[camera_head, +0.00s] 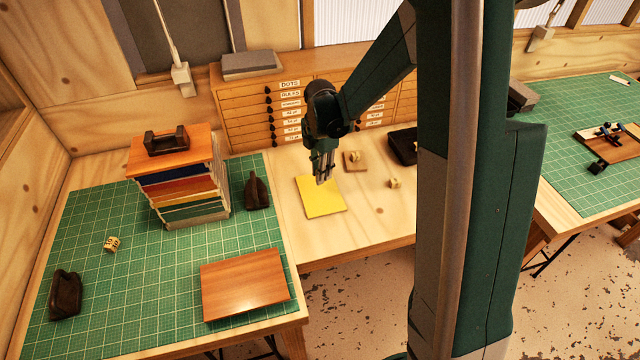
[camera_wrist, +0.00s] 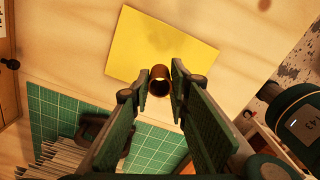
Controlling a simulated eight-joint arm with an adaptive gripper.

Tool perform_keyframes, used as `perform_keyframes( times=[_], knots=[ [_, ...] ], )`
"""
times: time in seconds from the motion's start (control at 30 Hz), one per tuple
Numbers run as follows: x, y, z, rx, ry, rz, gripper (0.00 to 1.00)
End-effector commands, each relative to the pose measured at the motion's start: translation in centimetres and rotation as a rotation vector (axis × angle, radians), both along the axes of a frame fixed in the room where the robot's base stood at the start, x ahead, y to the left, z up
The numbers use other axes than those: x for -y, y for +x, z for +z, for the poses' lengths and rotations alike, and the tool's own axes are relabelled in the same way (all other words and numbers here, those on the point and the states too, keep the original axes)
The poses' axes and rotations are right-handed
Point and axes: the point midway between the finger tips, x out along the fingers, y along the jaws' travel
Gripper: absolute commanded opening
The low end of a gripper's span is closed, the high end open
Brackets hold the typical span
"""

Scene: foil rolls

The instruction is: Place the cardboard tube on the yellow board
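The cardboard tube (camera_wrist: 160,80) is a short brown ring-like cylinder in the wrist view. It shows between the tips of my gripper (camera_wrist: 160,78), in front of the yellow board (camera_wrist: 190,40). The fingers are close to the tube on both sides; I cannot tell whether they press on it. I also cannot tell whether the tube touches the board. In the head view, my gripper (camera_head: 323,178) points down over the upper part of the yellow board (camera_head: 322,203), which lies flat on the wooden table. The tube cannot be made out there.
A small wooden block (camera_head: 355,160) and a light wooden piece (camera_head: 395,183) lie right of the board. A dark plane-like tool (camera_head: 256,190) and a shelf stack (camera_head: 185,190) stand left on the green mat. A dark tray (camera_head: 403,147) is at the back right.

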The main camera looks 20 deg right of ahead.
Motion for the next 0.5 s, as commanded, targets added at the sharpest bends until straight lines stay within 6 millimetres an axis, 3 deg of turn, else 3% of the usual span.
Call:
perform_keyframes(
  times=[0.2, 0.5],
  knots=[
    [0.0, 0.0, -1.5, 0.000, 0.000, 0.000, 0.14],
    [0.0, 0.0, -1.5, 0.000, 0.000, 0.000, 0.14]
  ],
)
